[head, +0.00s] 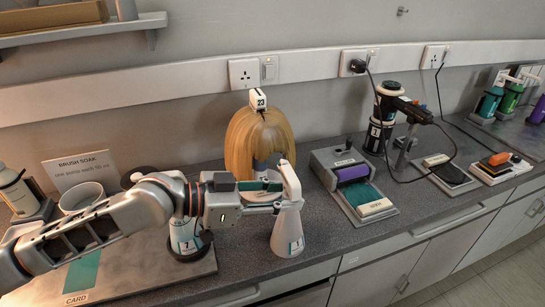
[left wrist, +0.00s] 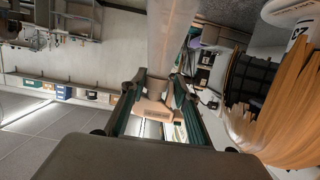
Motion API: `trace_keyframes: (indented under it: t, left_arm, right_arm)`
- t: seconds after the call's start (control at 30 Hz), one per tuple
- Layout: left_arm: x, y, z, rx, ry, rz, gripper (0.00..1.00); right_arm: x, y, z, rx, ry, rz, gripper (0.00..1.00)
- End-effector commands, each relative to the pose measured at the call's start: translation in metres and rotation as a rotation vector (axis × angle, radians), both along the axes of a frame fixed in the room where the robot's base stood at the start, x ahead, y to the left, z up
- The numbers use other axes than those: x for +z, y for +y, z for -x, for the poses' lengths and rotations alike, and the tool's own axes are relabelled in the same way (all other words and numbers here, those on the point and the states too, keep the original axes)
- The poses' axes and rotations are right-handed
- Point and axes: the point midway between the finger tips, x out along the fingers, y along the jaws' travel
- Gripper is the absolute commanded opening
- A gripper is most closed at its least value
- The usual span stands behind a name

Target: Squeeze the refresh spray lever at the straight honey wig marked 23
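The straight honey wig (head: 258,135) sits on a stand at the back of the counter, with a white tag 23 on top. A white spray bottle (head: 288,225) with a blue-edged label stands upright in front of it, its head leaning up and left. My left gripper (head: 268,197) reaches in from the left at the bottle's upper part, fingers apart. In the left wrist view, its teal-padded fingers (left wrist: 158,100) lie on either side of a pale lever-like part (left wrist: 153,108); contact is unclear. The wig (left wrist: 275,105) hangs at the right there. My right gripper is not in view.
A white container with a dark base (head: 186,240) stands on the mat under my left arm. A sign (head: 80,170) and a white cup (head: 82,197) are at the left. A grey device with a purple roller (head: 350,172) stands right of the bottle, with bare counter between.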

Motion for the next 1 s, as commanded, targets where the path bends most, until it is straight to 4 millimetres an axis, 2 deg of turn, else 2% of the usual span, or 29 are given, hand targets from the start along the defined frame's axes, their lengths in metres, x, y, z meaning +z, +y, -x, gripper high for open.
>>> trace_keyframes:
  t: [0.13, 1.0]
  left_arm:
    - [0.0006, 0.0000, -0.0001, 0.000, 0.000, 0.001, 0.24]
    - [0.0009, -0.0016, 0.0042, 0.000, -0.001, 0.002, 0.23]
  right_arm:
    - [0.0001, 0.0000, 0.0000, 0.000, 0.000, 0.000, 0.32]
    - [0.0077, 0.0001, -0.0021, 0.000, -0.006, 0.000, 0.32]
